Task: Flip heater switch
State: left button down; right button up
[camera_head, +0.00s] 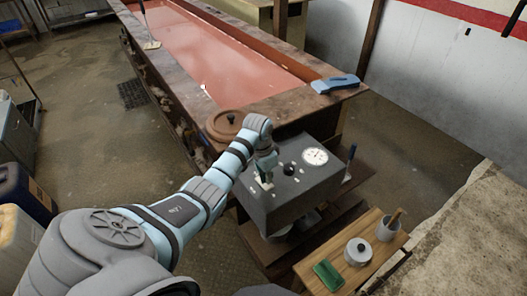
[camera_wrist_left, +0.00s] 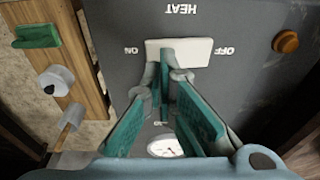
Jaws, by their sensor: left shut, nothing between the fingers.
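The heater is a dark grey box (camera_head: 308,190) at the end of the long red vat. In the left wrist view its panel carries a white switch (camera_wrist_left: 203,45) under upside-down lettering HEAT, with ON at its left and OFF at its right. My left gripper (camera_head: 264,176) is over the box top at the switch. In the wrist view its teal fingertips (camera_wrist_left: 168,48) are shut together, empty, in front of the switch's left half. They hide part of it. I cannot tell if they touch it or which way it is set. My right gripper is out of view.
A round gauge (camera_head: 315,157) and an orange knob (camera_wrist_left: 286,41) are on the box. A wooden side table (camera_head: 305,270) with a green block (camera_head: 328,274) and a lidded pot (camera_head: 358,252) stands at the front right. The red vat (camera_head: 215,55) lies behind.

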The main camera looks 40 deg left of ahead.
aim_at(267, 186)
pick_arm(q)
jog(key=shift+f+b, duration=0.55)
jog(key=shift+f, duration=0.45)
dwell(0.3)
notch_tip(267, 186, up, 7)
jog(key=p, duration=0.8)
jog(key=shift+r+p, duration=0.15)
jog(key=shift+p, duration=0.25)
jog(key=shift+f, duration=0.2)
